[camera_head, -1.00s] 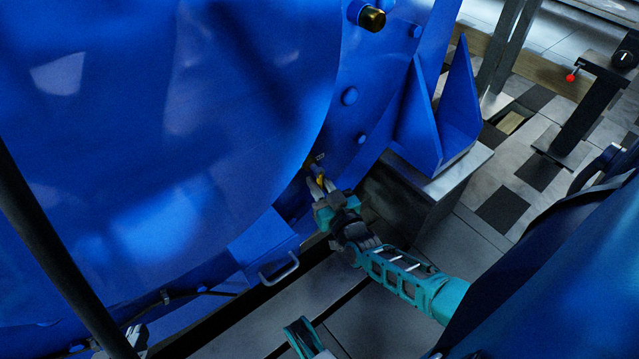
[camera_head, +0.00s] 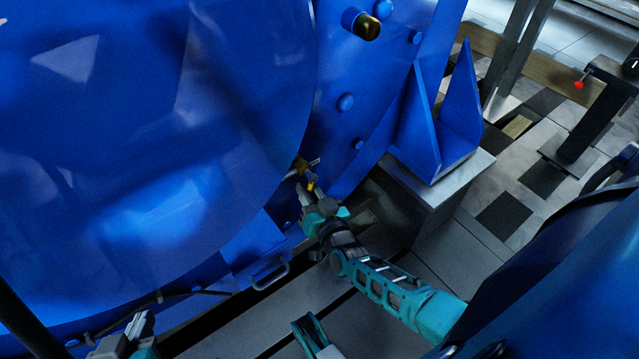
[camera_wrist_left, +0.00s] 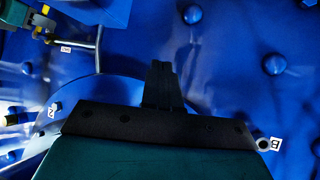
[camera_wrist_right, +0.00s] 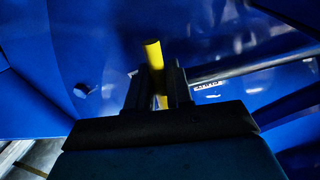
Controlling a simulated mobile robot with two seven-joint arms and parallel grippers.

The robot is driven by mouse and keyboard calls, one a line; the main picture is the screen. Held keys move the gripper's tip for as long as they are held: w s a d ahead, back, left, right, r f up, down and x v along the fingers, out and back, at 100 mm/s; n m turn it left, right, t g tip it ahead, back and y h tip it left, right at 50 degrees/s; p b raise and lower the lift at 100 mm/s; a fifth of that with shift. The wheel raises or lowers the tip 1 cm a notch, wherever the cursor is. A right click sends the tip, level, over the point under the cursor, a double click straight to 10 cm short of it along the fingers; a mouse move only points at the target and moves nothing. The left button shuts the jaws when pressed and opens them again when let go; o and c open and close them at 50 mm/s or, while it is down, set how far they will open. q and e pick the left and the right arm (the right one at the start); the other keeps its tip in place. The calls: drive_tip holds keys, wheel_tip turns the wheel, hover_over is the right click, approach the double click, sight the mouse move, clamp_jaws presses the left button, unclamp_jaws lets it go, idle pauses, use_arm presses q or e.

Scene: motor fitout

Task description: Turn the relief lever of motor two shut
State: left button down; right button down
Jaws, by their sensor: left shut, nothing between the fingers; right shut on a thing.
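The relief lever (camera_head: 311,185) is a small yellow handle by a brass fitting (camera_head: 300,165) low on the big blue motor housing (camera_head: 150,120). My right gripper (camera_head: 306,192) is shut on the lever. In the right wrist view the yellow lever (camera_wrist_right: 153,54) stands up between the closed fingers (camera_wrist_right: 156,88), and its lower part is mostly hidden. My left gripper (camera_head: 143,325) is at the lower left, apart from the lever. The left wrist view shows its fingers (camera_wrist_left: 162,84) shut and empty in front of blue metal.
A grey metal rod (camera_wrist_right: 255,68) runs beside the lever. A blue box with a handle (camera_head: 270,274) sits below the housing. A blue bracket on a grey block (camera_head: 440,175) stands to the right. Small white tags, one marked B (camera_wrist_left: 276,144), show in the left wrist view.

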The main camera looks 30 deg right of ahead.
drive_tip(key=shift+a+r+m, duration=0.2)
drive_tip(key=shift+r+m, duration=0.05)
drive_tip(key=shift+m, duration=0.25)
drive_tip(key=shift+a+r+m+g+p, duration=0.15)
drive_tip(key=shift+a+m+g+p, duration=0.15)
drive_tip(key=shift+m+p, duration=0.35)
drive_tip(key=m, duration=0.1)
drive_tip(key=m+y, duration=0.1)
drive_tip(key=shift+a+r+m+p, duration=0.3)
drive_tip(key=shift+a+m, duration=0.05)
drive_tip(key=shift+a, duration=0.05)
use_arm(q)
drive_tip(key=shift+s+a+r, duration=0.3)
drive_tip(key=shift+r, duration=0.15)
use_arm(e)
drive_tip(key=r+m, duration=0.1)
drive_tip(key=m, duration=0.1)
drive_tip(key=r+m+y, duration=0.1)
drive_tip(key=m, duration=0.2)
drive_tip(key=a+r+m+g+y, duration=0.1)
drive_tip(key=m, duration=0.1)
drive_tip(key=shift+a+m, duration=0.1)
drive_tip(key=shift+m, duration=0.2)
use_arm(q)
drive_tip(key=shift+r, duration=0.1)
use_arm(e)
drive_tip(key=c, duration=1.3)
unclamp_jaws()
drive_tip(key=shift+o, duration=0.6)
drive_tip(key=shift+s+f, duration=0.1)
